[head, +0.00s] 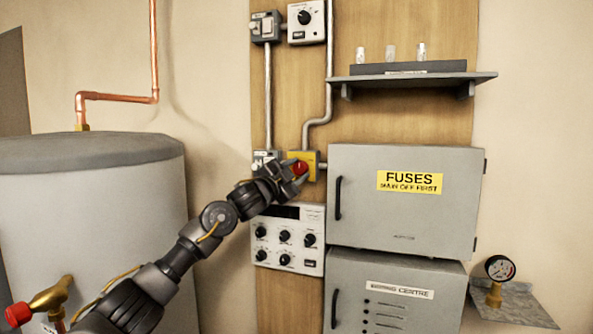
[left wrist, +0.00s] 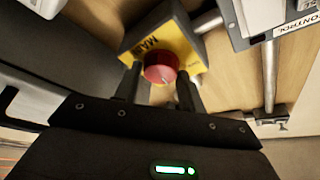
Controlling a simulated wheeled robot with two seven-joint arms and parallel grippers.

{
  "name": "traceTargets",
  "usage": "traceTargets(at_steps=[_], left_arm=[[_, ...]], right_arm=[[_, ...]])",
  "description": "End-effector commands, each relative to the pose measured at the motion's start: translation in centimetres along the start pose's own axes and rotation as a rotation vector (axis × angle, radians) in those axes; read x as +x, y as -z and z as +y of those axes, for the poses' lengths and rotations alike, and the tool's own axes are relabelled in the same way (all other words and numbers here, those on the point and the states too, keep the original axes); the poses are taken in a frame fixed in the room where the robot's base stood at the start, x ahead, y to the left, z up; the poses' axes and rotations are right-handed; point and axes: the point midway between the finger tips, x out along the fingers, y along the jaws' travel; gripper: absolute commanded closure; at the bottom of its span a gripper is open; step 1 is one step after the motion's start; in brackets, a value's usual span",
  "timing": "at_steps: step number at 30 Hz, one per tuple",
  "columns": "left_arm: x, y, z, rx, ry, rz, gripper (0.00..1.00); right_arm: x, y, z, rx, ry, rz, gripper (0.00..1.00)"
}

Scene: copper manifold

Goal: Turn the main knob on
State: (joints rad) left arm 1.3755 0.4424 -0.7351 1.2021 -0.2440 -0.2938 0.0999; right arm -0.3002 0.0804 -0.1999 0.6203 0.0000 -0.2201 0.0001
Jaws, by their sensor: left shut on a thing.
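The main knob (head: 300,168) is a round red knob on a yellow box (head: 310,158) on the wooden wall panel, left of the fuses cabinet. In the left wrist view the red knob (left wrist: 160,67) sits on the yellow box (left wrist: 165,35), which is labelled MAIN. My left gripper (head: 295,172) is at the knob, with a finger on each side of it; in the left wrist view the gripper (left wrist: 158,88) is shut on the knob. The knob's exact turn position is hard to read. My right gripper is not in view.
A grey fuses cabinet (head: 360,210) stands close right of the yellow box. A panel with several black knobs (head: 285,262) is below it. A shelf (head: 400,82) is above right. A grey tank (head: 90,210) stands left. A gauge (head: 499,268) is at right.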

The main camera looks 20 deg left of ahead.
Motion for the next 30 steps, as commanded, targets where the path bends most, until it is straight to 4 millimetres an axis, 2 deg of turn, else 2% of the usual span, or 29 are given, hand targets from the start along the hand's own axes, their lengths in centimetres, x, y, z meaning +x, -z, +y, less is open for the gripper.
traceTargets(at_steps=[15, 30], left_arm=[[0.1, 0.2, -0.5, 0.424, -0.175, -0.002, 0.83], [0.1, 0.2, -0.4, 0.623, -0.258, -0.001, 0.83]], right_arm=[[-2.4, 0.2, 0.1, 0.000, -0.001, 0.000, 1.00], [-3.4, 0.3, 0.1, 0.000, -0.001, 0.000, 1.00]])
